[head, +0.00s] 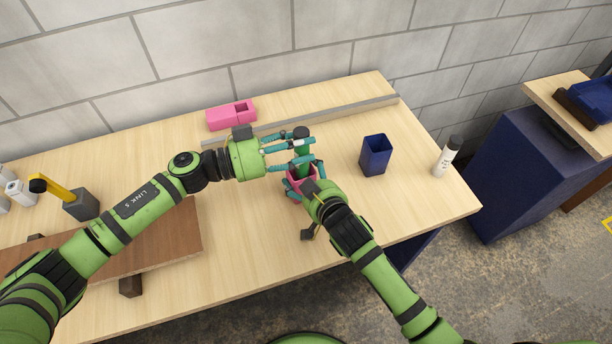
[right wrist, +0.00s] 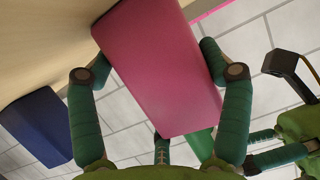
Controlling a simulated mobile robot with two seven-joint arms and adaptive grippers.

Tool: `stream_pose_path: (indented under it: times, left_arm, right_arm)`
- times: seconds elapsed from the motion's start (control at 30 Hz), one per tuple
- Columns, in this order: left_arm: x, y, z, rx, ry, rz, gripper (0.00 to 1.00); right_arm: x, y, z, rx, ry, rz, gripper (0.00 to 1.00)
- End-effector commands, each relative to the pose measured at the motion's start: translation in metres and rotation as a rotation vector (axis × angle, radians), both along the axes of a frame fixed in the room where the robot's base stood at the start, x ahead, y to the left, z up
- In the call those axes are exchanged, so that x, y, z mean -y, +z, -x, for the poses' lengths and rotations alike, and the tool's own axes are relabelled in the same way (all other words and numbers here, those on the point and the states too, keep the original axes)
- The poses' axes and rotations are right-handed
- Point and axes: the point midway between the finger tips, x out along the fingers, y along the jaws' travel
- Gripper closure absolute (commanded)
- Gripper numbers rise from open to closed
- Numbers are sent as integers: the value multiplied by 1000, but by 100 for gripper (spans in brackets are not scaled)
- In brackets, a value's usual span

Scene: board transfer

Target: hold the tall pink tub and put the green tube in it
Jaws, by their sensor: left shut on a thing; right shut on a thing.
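The tall pink tub (head: 294,182) stands upright near the middle of the table, and its side fills the centre of the right wrist view (right wrist: 160,65). My right gripper (head: 306,176) is shut on it, with fingers on both sides. The green tube (head: 302,148), with a dark top, is upright over the tub's mouth. My left gripper (head: 298,152) is shut on the tube. In the right wrist view the tube (right wrist: 201,143) shows at the tub's mouth end. Its lower end is hidden, so I cannot tell how far inside it is.
A dark blue tub (head: 374,155) stands right of the grippers, with a white bottle (head: 446,157) near the right edge. A pink block (head: 231,115) and a grey rail (head: 350,109) lie at the back. A brown board (head: 150,240) lies at left, under my left arm.

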Motion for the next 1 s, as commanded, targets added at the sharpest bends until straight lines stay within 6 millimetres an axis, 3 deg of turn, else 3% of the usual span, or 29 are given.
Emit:
stream_pose_path:
  times: [0.07, 0.1, 0.17, 0.5, 0.63, 1.0]
  left_arm:
    - [0, 1, 0, 0, 0, 1, 91]
    - [0, 1, 0, 0, 0, 1, 52]
    - [0, 1, 0, 0, 0, 1, 28]
    - [-1, 0, 0, -1, 0, -1, 28]
    - [-10, -1, 2, -2, 2, -3, 28]
    - [-81, -1, 23, -3, 2, -3, 28]
  right_arm:
    - [0, -1, 0, -1, -1, 2, 54]
    - [0, -1, 0, -1, -1, 2, 54]
    - [0, -1, 0, -1, -1, 2, 54]
    - [0, -1, 0, -1, -1, 2, 54]
    - [0, -1, 0, -1, -1, 2, 54]
    - [0, -1, 0, -1, -1, 2, 54]
